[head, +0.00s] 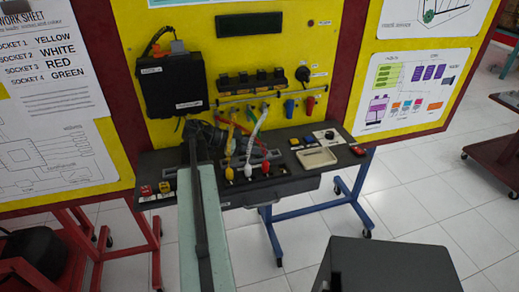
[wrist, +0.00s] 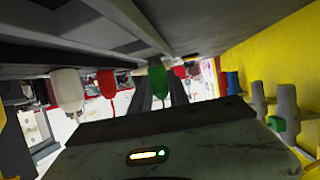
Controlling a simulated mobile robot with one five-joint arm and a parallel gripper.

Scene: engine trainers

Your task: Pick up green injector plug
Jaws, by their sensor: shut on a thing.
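The green injector plug (wrist: 157,82) shows in the wrist view between the two dark fingers of my gripper (wrist: 161,92), which is shut on it. The plug's top end sits close to a dark grey surface along the top of the picture. A red plug (wrist: 107,82) and a larger white plug (wrist: 66,90) are to its left, apart from the fingers. In the head view my arm reaches up to the left part of the bench, and I cannot make out the held plug or the fingertips there.
The dark bench (head: 295,182) carries yellow (head: 230,173), white (head: 248,171) and red (head: 266,167) plugs with cables. A cream tray (head: 317,157) is to their right. The yellow board (head: 200,45) stands close behind, holding a black box (head: 172,85).

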